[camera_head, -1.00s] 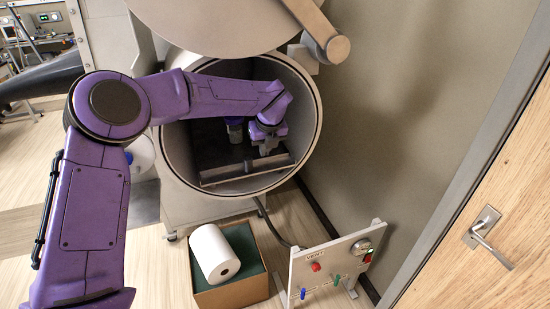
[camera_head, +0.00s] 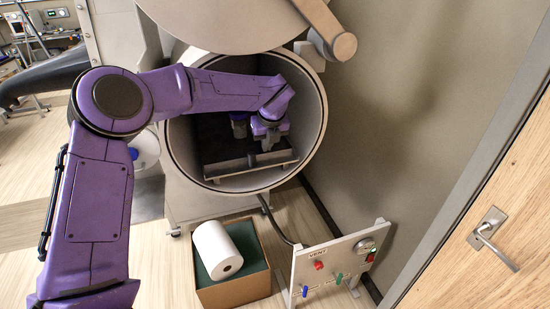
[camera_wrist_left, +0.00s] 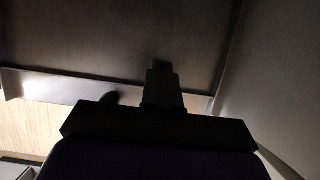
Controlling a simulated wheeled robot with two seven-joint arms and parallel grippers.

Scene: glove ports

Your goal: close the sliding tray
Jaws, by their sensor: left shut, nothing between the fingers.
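The sliding tray (camera_head: 250,169) is a dark flat tray with a pale front rail, inside the round metal chamber (camera_head: 315,150). Its front rail lies near the chamber's mouth. A blue-topped container (camera_head: 239,126) stands on the tray, left of my gripper. My left gripper (camera_head: 267,146) reaches into the chamber, pointing down over the tray just behind the front rail. It is shut and empty. In the left wrist view, the shut fingers (camera_wrist_left: 160,75) show dark against the tray, with the rail (camera_wrist_left: 60,87) crossing behind them. Contact with the rail cannot be told. My right gripper is out of view.
The round chamber door (camera_head: 225,20) is swung up above the opening. Below stand a cardboard box (camera_head: 237,292) with a white paper roll (camera_head: 216,250) and a vent panel (camera_head: 330,265). A wooden door (camera_head: 490,220) is at the right.

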